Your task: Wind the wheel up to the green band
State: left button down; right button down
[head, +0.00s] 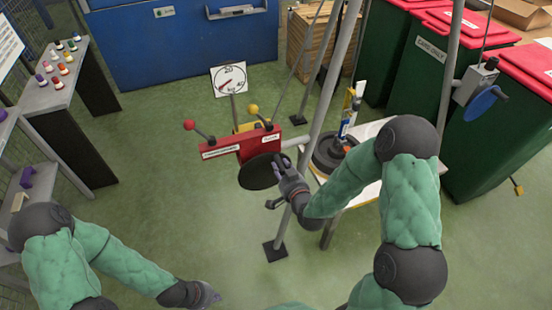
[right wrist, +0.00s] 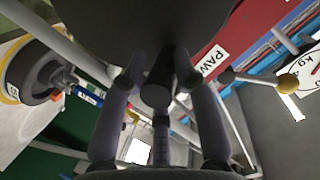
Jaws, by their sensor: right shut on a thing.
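A dark wheel (head: 262,172) sits on the near side of a red box (head: 240,147). It fills the top of the right wrist view (right wrist: 150,22). My right gripper (head: 281,168) is at the wheel's right edge. In the right wrist view its fingers (right wrist: 158,85) are closed around the wheel's dark handle knob (right wrist: 157,92). A white dial (head: 229,79) with a red needle stands behind the box; I cannot make out a green band. My left gripper (head: 212,297) is low over the floor, away from the wheel; its finger opening is unclear.
The box has red-knobbed (head: 189,125) and yellow-knobbed (head: 253,109) levers. Grey poles (head: 322,90) rise beside it. A white table (head: 370,131) bears a dark round object (head: 328,155). A blue wheel (head: 483,101) hangs at right. Floor at left is clear.

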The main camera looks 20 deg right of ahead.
jog(key=shift+d+f+m+y+b, duration=0.3)
jog(key=shift+d+f+m+b, duration=0.25)
jog(key=shift+m+b, duration=0.2)
jog(key=shift+d+f+m+b, duration=0.3)
jog(key=shift+d+m+b, duration=0.2)
jog(key=shift+d+m, duration=0.15)
jog(key=f+m, duration=0.1)
jog(key=d+f+m+y+b, duration=0.1)
jog(key=m, duration=0.1)
jog(key=shift+s+d+f+y, duration=0.1)
jog(key=shift+d+f+y, duration=0.1)
jog(key=shift+d+y, duration=0.1)
